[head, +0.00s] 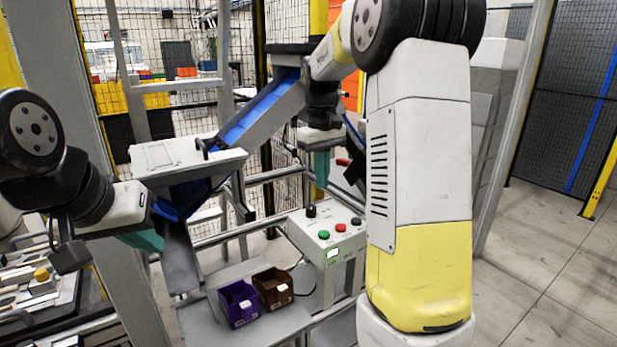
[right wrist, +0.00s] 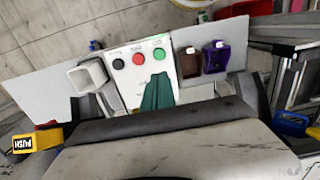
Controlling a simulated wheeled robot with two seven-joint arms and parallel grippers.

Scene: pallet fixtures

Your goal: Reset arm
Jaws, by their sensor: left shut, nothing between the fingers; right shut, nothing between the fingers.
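My left gripper (head: 145,240) is at the left of the head view, its teal fingers shut and empty, in front of the blue-and-grey chute. My right arm rises large at the right of the head view and folds over to the back. My right gripper (head: 321,168) points down with its teal fingers shut and empty, above and behind the button box (head: 330,236). In the right wrist view the closed teal fingers (right wrist: 158,93) overlap the button box (right wrist: 136,62) in the picture. I cannot tell any contact there.
A purple bin (head: 238,304) and a brown bin (head: 272,288) stand on a grey shelf below the blue chute (head: 262,108). A fixture (head: 35,285) lies at lower left. A yellow PUSH box (right wrist: 38,139) shows in the right wrist view. Open floor (head: 540,250) is at right.

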